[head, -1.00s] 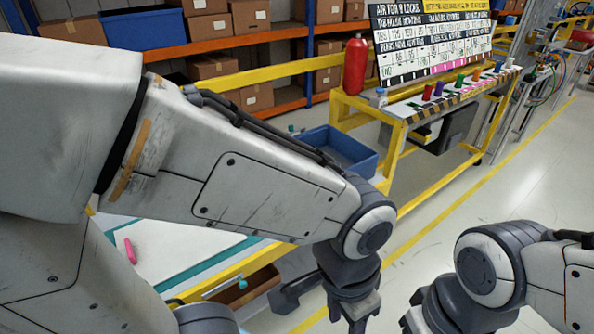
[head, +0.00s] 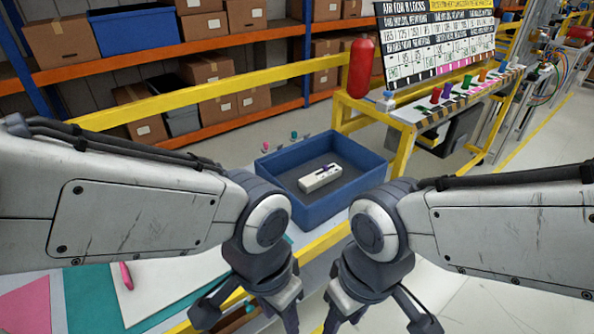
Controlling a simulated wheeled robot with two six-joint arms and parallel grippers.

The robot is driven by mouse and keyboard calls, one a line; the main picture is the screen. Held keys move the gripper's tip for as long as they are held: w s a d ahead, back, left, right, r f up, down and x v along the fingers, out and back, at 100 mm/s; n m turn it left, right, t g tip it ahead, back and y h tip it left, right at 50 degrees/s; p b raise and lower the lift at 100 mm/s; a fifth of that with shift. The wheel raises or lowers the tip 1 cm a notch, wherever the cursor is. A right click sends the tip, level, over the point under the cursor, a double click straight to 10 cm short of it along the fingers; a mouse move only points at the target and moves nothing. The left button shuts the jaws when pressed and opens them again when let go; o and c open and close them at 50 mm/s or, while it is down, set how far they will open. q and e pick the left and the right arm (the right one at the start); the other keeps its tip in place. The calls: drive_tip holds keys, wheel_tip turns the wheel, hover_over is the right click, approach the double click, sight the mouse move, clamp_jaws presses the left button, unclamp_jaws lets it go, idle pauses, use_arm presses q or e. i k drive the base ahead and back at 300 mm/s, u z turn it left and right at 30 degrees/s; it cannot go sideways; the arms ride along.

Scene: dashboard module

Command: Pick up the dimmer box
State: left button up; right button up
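A small white box with a dark strip on top, which I take for the dimmer box (head: 321,178), lies inside a blue bin (head: 345,206) in the middle of the head view. My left gripper (head: 250,320) points down in front of the bin, to its lower left.
A white and teal work surface (head: 165,290) with a pink item (head: 126,276) lies at the lower left. A yellow rail (head: 200,95) and shelves with cartons stand behind. A yellow-framed bench with a red cylinder (head: 361,68) and a sign board (head: 435,42) stands at the right back.

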sight(318, 179)
drive_tip(key=i, duration=0.8)
drive_tip(key=z, duration=1.7)
drive_tip(key=i, duration=1.55)
drive_tip(key=u, duration=3.6)
